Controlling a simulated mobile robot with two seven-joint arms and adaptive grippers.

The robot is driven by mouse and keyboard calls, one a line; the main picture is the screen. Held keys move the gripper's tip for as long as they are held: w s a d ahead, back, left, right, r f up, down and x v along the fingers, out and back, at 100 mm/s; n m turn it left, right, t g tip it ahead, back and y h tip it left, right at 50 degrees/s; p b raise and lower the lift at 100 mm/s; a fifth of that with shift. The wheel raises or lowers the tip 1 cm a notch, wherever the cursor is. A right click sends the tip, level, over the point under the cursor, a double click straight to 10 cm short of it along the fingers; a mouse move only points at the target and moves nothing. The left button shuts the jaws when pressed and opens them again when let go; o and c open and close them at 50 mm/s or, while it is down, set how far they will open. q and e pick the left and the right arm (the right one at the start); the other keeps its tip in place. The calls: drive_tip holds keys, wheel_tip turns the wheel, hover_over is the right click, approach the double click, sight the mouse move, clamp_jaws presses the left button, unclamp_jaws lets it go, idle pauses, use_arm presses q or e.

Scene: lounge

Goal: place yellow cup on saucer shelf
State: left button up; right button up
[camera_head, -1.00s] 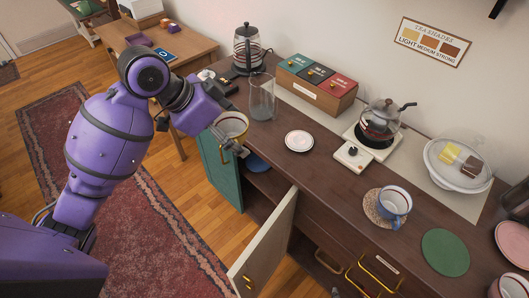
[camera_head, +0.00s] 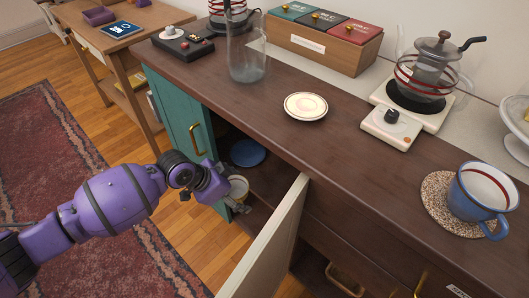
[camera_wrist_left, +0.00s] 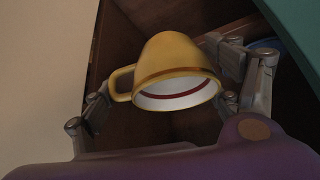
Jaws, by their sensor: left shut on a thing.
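The yellow cup (camera_head: 238,188) is held at the open cabinet, below the counter top; its white inside shows in the head view. My left gripper (camera_head: 240,202) is shut on it. In the left wrist view the yellow cup (camera_wrist_left: 172,58) sits between the fingers, its handle on the left and its red-banded white inside facing the camera. A blue saucer (camera_head: 247,152) lies on the cabinet shelf (camera_head: 258,187), behind the cup. Whether the cup touches the shelf cannot be told. My right gripper is not in view.
The counter (camera_head: 330,140) above holds a glass beaker (camera_head: 247,65), a small plate (camera_head: 305,106) and a blue cup (camera_head: 480,195).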

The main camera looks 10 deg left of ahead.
use_arm(q)
drive_tip(key=shift+w+d+f, duration=0.1)
drive_tip(key=shift+w+f, duration=0.2)
drive_tip(key=shift+f, duration=0.15)
drive_tip(key=w+d+b, duration=0.1)
drive_tip(key=w+d, duration=0.2)
drive_tip(key=d, duration=0.1)
drive_tip(key=w+d+b, duration=0.1)
drive_tip(key=w+d, duration=0.3)
drive_tip(key=d, duration=0.1)
drive_tip(key=w+d+b, duration=0.1)
drive_tip(key=w+d, duration=0.2)
drive_tip(key=d, duration=0.2)
drive_tip(key=shift+w+b, duration=0.25)
drive_tip(key=shift+b, duration=0.05)
wheel_tip(320, 180, down, 4)
drive_tip(key=shift+r+b, duration=0.25)
drive_tip(key=shift+b, duration=0.4)
drive_tip(key=shift+f, duration=0.15)
drive_tip(key=o, duration=1.2)
